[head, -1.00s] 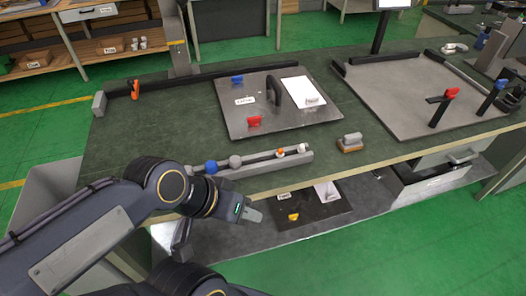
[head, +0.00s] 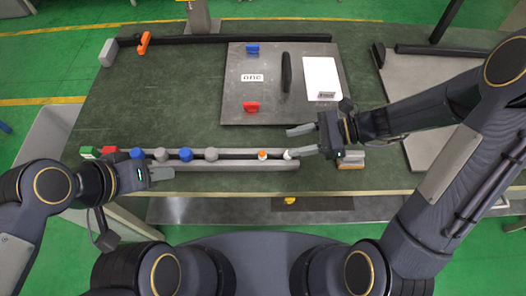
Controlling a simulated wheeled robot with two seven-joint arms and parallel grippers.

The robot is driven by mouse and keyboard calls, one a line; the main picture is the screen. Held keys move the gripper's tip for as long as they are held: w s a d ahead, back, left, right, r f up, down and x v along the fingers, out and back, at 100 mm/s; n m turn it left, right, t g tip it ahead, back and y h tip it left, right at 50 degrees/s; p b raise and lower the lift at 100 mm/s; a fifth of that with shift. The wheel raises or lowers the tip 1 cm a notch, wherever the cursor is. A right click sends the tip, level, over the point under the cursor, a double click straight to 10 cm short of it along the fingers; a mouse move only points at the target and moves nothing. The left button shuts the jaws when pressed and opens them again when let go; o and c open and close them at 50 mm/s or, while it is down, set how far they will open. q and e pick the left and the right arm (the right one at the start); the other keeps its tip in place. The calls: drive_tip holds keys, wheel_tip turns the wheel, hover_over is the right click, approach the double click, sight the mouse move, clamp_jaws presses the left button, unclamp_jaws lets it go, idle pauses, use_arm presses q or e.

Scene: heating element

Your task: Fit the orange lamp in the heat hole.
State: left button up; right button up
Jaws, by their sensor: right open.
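The orange lamp (head: 262,155) is a small white-and-orange piece in the long grey rack (head: 235,166) at the bench's front. A white-topped lamp (head: 289,154) sits just right of it. My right gripper (head: 292,142) is open and empty, its fingers pointing left above the rack's right end. It is up and to the right of the orange lamp and apart from it. My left gripper (head: 170,180) is over the rack's left front side, pointing right. Its fingers overlap in this view, so its opening is unclear. I cannot make out which spot is the heat hole.
A grey panel (head: 237,107) with blue and red clips, a dark handle and a white plate lies behind the rack. A grey-and-orange block (head: 350,164) sits below my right gripper's wrist. The bench's left middle is clear.

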sight(265, 153)
drive_tip(key=x, duration=0.5)
drive_tip(key=s+x, duration=0.1)
drive_tip(key=x, duration=0.1)
drive_tip(key=shift+a+f+p, duration=0.15)
drive_tip(key=shift+f+p, duration=0.2)
drive_tip(key=shift+f, duration=0.05)
clamp_jaws()
